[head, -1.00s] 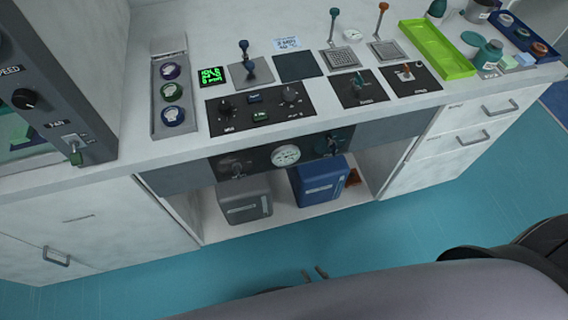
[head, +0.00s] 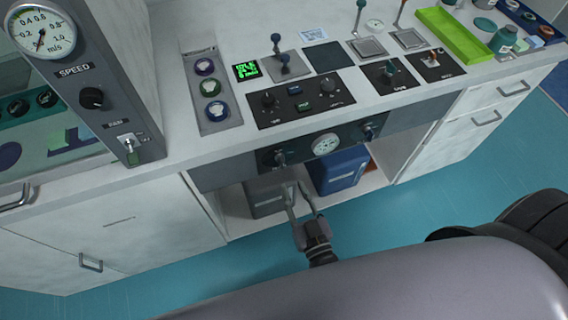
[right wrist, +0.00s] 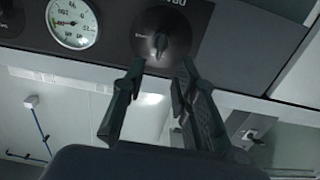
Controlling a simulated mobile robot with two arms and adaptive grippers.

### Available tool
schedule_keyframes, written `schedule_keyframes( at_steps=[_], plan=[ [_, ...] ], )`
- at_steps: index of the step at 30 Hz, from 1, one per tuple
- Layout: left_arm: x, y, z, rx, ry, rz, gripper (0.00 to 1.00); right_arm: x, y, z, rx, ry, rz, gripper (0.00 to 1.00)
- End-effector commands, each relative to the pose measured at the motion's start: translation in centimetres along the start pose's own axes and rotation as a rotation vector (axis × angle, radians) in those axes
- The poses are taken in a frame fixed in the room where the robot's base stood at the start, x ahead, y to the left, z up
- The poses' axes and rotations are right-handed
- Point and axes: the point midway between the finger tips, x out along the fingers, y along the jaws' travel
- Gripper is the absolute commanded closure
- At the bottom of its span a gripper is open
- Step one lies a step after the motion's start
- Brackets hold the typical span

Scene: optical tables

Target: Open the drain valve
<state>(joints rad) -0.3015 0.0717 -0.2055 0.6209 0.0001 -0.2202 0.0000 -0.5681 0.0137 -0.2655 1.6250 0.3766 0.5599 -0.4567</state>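A dark panel under the counter's front edge carries a dark left valve knob (head: 280,157), a round white gauge (head: 326,144) and a bluish right valve knob (head: 369,132). Their labels are too small to read, so I cannot tell which is the drain valve. My right gripper (head: 296,187) is open and empty, below the left knob in the head view. In the right wrist view, a dark knob (right wrist: 160,42) lies just beyond the open fingertips (right wrist: 162,66), roughly centred between them, with the gauge (right wrist: 73,24) to its left. Contact is not visible. My left gripper is out of view.
Below the panel, an open bay holds a grey container (head: 264,198) and a blue container (head: 338,171). The counter above carries a control panel (head: 300,100), levers and a green tray (head: 454,42). A cabinet with a speed gauge (head: 41,33) stands at left.

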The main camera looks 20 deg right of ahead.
Motion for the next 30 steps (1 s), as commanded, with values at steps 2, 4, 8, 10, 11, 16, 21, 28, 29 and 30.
schedule_keyframes(
  at_steps=[2,4,8,10,11,16,21,28,29,30],
  plan=[
    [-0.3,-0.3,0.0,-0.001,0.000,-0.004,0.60,2.0,0.0,-0.2,0.000,0.004,0.001,0.73],
    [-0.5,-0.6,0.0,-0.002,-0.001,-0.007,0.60,3.5,0.0,-0.2,0.001,0.003,0.001,0.73],
    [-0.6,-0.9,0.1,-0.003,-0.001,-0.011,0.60,5.8,0.0,-0.1,-0.001,0.001,0.000,0.73],
    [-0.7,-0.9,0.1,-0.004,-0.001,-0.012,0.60,6.7,0.0,0.0,0.000,0.001,0.000,0.73],
    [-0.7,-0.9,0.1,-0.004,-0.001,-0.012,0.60,7.0,0.0,0.0,0.000,0.000,0.000,0.73],
    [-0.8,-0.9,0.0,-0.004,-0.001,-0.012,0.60,8.2,0.0,0.1,0.000,-0.001,0.000,0.73],
    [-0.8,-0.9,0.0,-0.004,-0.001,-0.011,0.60,8.4,0.0,0.1,0.000,-0.001,0.000,0.73],
    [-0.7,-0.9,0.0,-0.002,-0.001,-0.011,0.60,8.4,0.0,0.1,0.000,-0.001,0.000,0.80],
    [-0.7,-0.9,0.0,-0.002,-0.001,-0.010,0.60,8.4,0.0,0.1,0.000,-0.001,0.000,0.82],
    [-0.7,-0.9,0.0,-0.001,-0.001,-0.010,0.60,8.4,0.0,0.1,0.000,-0.001,0.000,0.84]
  ],
)
